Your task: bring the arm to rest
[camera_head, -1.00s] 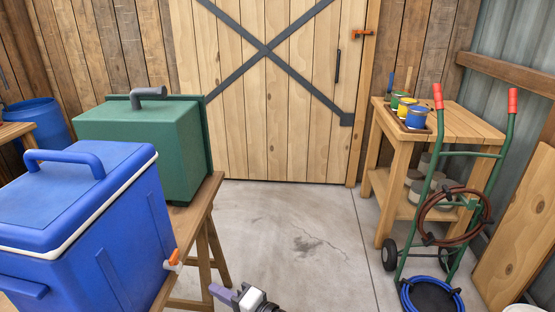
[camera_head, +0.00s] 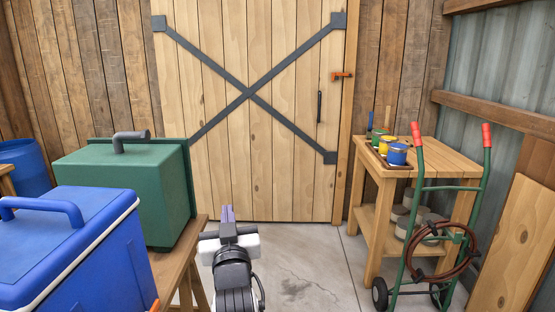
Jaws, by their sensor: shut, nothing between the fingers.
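My gripper (camera_head: 228,214) shows at the lower middle of the head view, at the end of my black and white arm. Its purple fingers are together and hold nothing. It points away from me toward the wooden door (camera_head: 270,150). It appears just right of the trestle table (camera_head: 172,268) in the picture, apart from everything I can see. The lower part of my arm is cut off by the bottom edge.
A blue cooler (camera_head: 110,260) and a green box (camera_head: 150,190) stand on the table at left. At right are a workbench (camera_head: 450,150) with paint cans (camera_head: 397,156) and a green hand truck (camera_head: 409,240) holding a coiled hose. The concrete floor (camera_head: 310,265) between is clear.

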